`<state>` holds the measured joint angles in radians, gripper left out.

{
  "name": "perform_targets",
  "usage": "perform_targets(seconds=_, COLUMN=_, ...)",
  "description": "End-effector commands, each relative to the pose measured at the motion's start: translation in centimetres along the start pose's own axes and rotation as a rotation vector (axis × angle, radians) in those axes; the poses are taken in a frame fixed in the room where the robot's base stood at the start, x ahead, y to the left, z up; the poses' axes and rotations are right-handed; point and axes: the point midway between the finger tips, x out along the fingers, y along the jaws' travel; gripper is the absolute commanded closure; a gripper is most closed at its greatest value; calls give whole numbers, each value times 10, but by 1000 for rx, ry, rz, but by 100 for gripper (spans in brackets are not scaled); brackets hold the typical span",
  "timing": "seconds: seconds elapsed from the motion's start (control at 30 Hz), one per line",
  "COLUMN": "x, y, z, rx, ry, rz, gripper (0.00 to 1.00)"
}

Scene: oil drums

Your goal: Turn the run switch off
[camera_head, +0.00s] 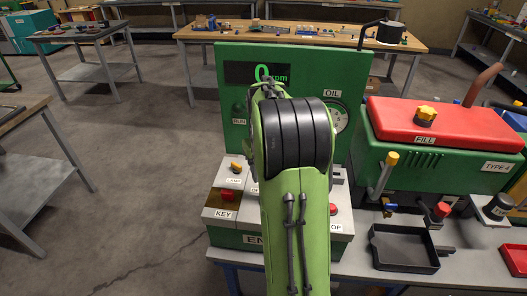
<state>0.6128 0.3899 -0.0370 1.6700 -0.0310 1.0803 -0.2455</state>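A green control panel (226,82) stands upright at the centre, with a display (258,74) reading 0 rpm. A RUN label (239,122) is on its left side, with a small dark round part just above it. Below is a control box (224,240) with a yellow knob (237,165), a red button above the KEY label (223,214) and a red button (333,209) at the right by a partly covered label ending in OP. My green arm covers the middle of the panel and box. I cannot make out the run switch or its position.
Right of the panel is a green machine (440,165) with a red FILL lid (430,118). A black tray (404,248) and a small red-topped part (440,211) sit before it on the bench. Other worktables stand behind and left; the floor at left is clear.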

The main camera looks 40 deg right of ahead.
Motion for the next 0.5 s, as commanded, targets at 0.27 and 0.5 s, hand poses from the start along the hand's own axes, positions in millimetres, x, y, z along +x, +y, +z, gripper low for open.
perform_targets(seconds=0.27, x=-59, y=0, z=0, rx=0, ry=2, rz=1, gripper=62)
perform_targets(seconds=0.5, x=-64, y=0, z=0, rx=0, ry=-1, rz=0, gripper=62)
